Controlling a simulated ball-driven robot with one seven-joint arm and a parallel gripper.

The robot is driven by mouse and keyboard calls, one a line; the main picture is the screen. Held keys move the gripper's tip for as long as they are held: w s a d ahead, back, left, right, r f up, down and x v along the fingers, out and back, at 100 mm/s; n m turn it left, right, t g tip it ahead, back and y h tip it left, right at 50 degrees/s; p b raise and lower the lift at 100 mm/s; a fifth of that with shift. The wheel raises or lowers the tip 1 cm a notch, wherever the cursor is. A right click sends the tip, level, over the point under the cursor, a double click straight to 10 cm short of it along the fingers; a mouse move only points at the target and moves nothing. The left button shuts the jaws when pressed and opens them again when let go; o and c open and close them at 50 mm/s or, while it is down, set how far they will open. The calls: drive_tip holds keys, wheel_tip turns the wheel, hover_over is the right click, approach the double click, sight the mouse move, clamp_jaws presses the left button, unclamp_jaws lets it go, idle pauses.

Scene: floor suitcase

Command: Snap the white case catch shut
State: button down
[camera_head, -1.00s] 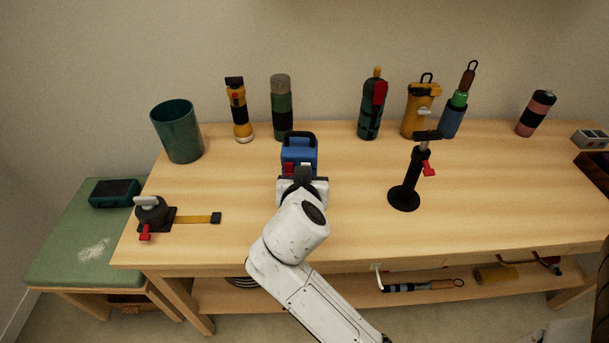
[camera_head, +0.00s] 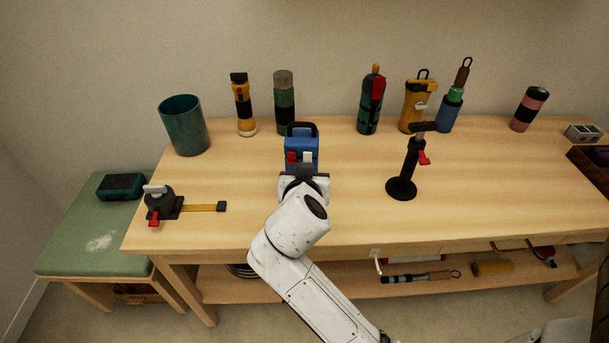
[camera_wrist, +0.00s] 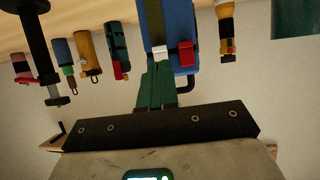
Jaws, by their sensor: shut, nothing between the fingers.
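The blue case (camera_head: 301,140) stands upright on the workbench, its dark handle on top. A white catch (camera_head: 308,157) and a red catch (camera_head: 292,156) are on its near face. In the wrist view the white catch (camera_wrist: 160,55) is just beyond my fingertips and the red catch (camera_wrist: 187,53) is beside it. I cannot tell how far the white catch is swung. My gripper (camera_head: 304,170) is in front of the case, shut and empty. Its closed fingers (camera_wrist: 158,78) point at the case near the white catch. I cannot tell whether they touch it.
A black clamp stand (camera_head: 403,175) with a red lever stands right of my gripper. A toggle device (camera_head: 160,203) with a yellow strap lies at left. A green cup (camera_head: 184,125) and several flasks line the back. The bench (camera_head: 260,225) around my gripper is clear.

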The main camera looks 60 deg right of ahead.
drive_tip(key=f+b+v, duration=0.1)
drive_tip(key=v, duration=0.9)
drive_tip(key=shift+s+a+f, duration=0.3)
drive_tip(key=shift+a+f, duration=0.05)
drive_tip(key=shift+a, duration=0.15)
